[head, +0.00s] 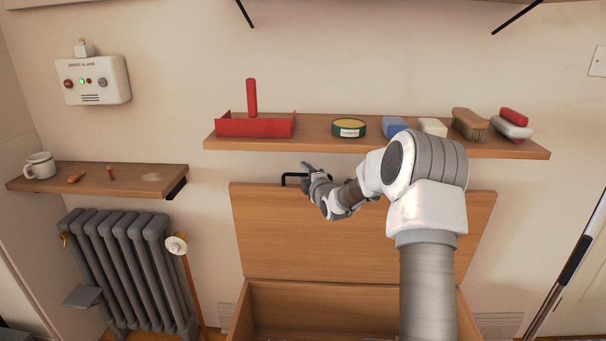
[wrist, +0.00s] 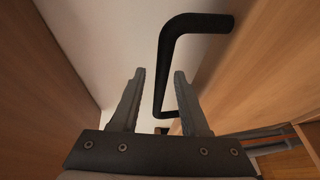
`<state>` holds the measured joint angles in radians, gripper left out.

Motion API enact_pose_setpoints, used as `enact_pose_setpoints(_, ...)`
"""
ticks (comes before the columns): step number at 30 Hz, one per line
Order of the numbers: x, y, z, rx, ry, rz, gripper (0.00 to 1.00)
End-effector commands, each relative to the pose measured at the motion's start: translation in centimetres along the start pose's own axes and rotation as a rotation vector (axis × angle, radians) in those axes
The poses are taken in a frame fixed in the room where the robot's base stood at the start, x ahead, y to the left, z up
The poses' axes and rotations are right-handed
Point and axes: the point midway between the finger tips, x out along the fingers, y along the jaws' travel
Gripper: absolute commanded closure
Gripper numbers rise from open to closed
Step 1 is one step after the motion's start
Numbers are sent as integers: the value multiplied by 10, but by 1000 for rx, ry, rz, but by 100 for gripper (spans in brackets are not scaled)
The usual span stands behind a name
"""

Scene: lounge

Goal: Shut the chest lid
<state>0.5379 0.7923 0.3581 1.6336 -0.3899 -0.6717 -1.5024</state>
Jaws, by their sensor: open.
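The wooden chest (head: 265,300) stands against the wall with its lid (head: 290,235) raised, so the open box shows below it. A black bar handle (head: 285,177) is at the lid's top edge; the wrist view also shows this handle (wrist: 163,65). My gripper (head: 306,166) is at the handle, at the lid's top edge. In the wrist view my gripper (wrist: 158,76) is open, and part of the handle bar appears between its two fingers. I cannot tell whether they touch it. My arm hides the lid's right part and some of the box.
A wall shelf (head: 330,141) is close above the lid, holding a red tray (head: 255,125), a green tin (head: 349,128) and several brushes and blocks. A lower shelf (head: 130,180) and a grey radiator (head: 120,260) are at left.

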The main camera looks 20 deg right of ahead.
Motion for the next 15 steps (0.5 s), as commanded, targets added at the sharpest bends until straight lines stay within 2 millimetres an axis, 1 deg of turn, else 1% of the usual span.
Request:
enact_pose_setpoints(1, 6, 0, 0, 1, 1, 2, 55)
enact_pose_setpoints(3, 12, -1, -1, 0, 1, 0, 55)
enact_pose_setpoints(6, 17, 0, -1, -1, 1, 1, 55)
enact_pose_setpoints(15, 21, 0, 0, -1, 1, 0, 55)
